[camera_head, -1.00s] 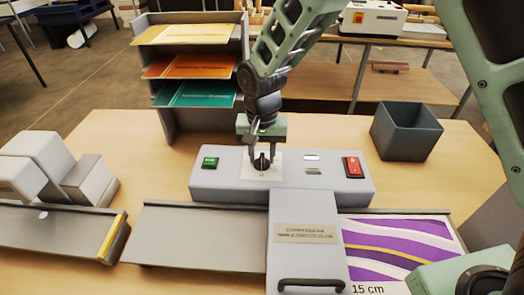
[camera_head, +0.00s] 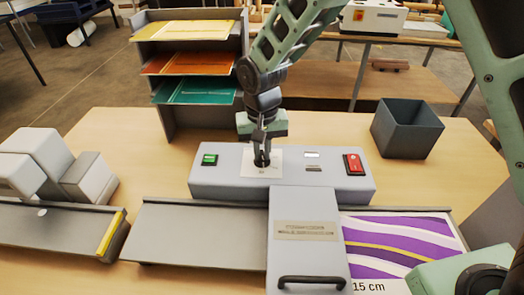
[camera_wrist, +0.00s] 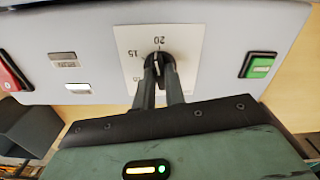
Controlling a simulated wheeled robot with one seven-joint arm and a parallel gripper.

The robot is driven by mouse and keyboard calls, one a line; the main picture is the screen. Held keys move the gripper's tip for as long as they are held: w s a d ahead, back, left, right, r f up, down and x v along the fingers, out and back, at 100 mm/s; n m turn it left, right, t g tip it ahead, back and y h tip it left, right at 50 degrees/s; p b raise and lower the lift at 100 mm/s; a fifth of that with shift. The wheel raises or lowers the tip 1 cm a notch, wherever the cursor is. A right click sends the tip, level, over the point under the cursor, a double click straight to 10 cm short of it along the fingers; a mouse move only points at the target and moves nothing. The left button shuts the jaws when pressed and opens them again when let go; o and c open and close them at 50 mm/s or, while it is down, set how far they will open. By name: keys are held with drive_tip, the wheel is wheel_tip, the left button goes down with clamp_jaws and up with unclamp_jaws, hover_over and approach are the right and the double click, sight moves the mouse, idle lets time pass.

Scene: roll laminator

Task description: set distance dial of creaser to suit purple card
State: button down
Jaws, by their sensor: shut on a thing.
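The creaser (camera_head: 225,185) stands on the wooden table, with a grey feed bed on its left and a handled cover in front. Its black distance dial (camera_wrist: 158,62) sits on a white scale plate (camera_wrist: 185,45); 15 and 20 can be read, other marks are partly hidden. The dial's pointer looks near the 20 mark in the wrist view. My gripper (camera_wrist: 160,70) points down at the dial, its fingers shut on the knob; it also shows in the head view (camera_head: 262,160). The purple card (camera_head: 400,240) with white and yellow waves lies right of the cover, marked "15 cm".
A green button (camera_head: 209,160) and a red switch (camera_head: 354,164) flank the dial. An empty dark bin (camera_head: 407,130) stands at the back right. A shelf rack (camera_head: 190,60) holds yellow, orange and teal cards behind. White blocky equipment (camera_head: 50,165) stands at the left.

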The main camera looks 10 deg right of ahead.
sight(262, 154)
drive_tip(key=n, duration=0.4)
drive_tip(key=shift+w+b, duration=0.1)
drive_tip(key=shift+b, duration=0.3)
drive_tip(key=n, duration=0.5)
drive_tip(key=shift+r, duration=0.1)
drive_tip(key=shift+n, duration=0.3)
drive_tip(key=c, duration=1.5)
unclamp_jaws()
drive_tip(key=shift+o, duration=0.2)
wheel_tip(262, 154, up, 17)
drive_tip(key=b, duration=0.3)
drive_tip(key=shift+r+b, duration=0.2)
drive_tip(key=shift+b, duration=0.2)
